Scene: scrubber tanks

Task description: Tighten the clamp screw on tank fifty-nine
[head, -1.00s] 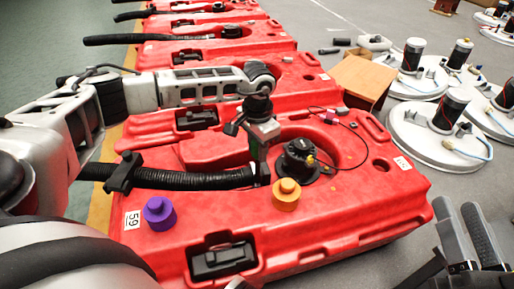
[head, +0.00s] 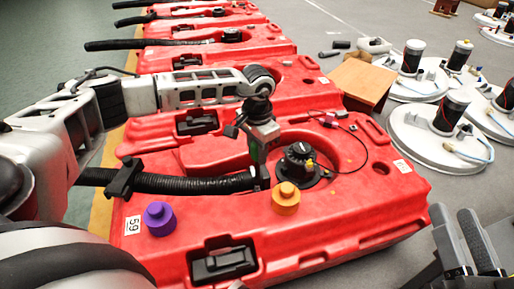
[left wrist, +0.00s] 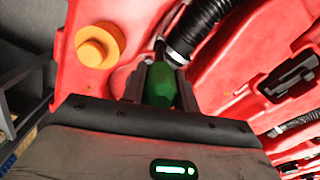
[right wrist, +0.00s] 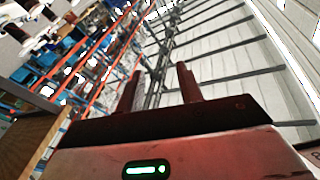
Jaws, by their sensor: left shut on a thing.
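Tank fifty-nine (head: 330,215) is the nearest red tank, with a white "59" label (head: 133,225) at its left end. A black ribbed hose (head: 195,184) runs across it to a dark clamp end (head: 262,177); the screw itself is too small to make out. My left gripper (head: 259,146) is shut on a green-handled screwdriver (left wrist: 160,84), above the hose end. In the left wrist view the tool's shaft points at the hose end (left wrist: 177,53); I cannot tell whether its tip touches the screw. My right gripper (head: 465,240) is open and empty, right of the tank.
A purple knob (head: 159,219), an orange knob (head: 286,200) and a black cap (head: 299,158) with a cable stand on the tank. More red tanks line up behind. A cardboard box (head: 360,82) and several white round units (head: 440,135) lie on the floor to the right.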

